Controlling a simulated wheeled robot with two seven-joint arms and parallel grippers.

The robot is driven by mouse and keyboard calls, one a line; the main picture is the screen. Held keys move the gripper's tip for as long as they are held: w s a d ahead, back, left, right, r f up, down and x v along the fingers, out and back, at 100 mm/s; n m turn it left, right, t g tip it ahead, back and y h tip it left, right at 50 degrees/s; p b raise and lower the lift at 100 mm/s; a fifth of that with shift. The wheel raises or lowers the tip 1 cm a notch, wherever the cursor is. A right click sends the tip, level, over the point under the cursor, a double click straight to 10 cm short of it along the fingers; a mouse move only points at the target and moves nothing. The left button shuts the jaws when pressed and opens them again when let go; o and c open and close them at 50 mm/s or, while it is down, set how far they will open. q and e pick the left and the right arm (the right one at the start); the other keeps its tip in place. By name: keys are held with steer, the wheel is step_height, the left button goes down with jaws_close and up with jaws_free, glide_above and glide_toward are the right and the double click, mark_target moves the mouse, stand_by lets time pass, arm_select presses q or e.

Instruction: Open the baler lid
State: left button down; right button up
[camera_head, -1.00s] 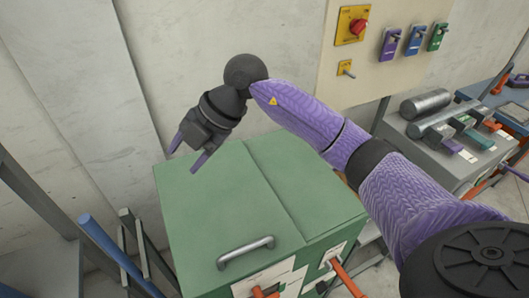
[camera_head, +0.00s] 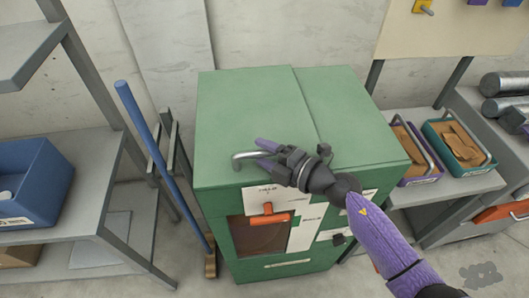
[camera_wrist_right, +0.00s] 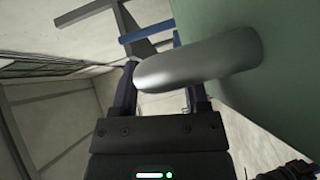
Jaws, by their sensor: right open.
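The green baler (camera_head: 285,240) stands against the wall in the head view. Its lid (camera_head: 250,110) lies flat and closed on top, with a seam to its right. A grey bar handle (camera_head: 243,155) sits at the lid's front edge. My right gripper (camera_head: 263,153) is open at the handle, its purple fingers pointing left. In the right wrist view, the handle (camera_wrist_right: 205,62) crosses at the fingers (camera_wrist_right: 155,85) and hides part of the right one. I cannot tell whether they touch it. My left gripper is not in view.
An orange latch (camera_head: 268,216) is on the baler's front below the handle. A blue-handled broom (camera_head: 150,135) leans at its left, beside a grey shelf with a blue bin (camera_head: 35,185). Boxes of brown pieces (camera_head: 460,145) sit on a shelf at the right.

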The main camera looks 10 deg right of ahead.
steer(key=shift+w+a, duration=0.25)
jaws_close()
stand_by(1.4)
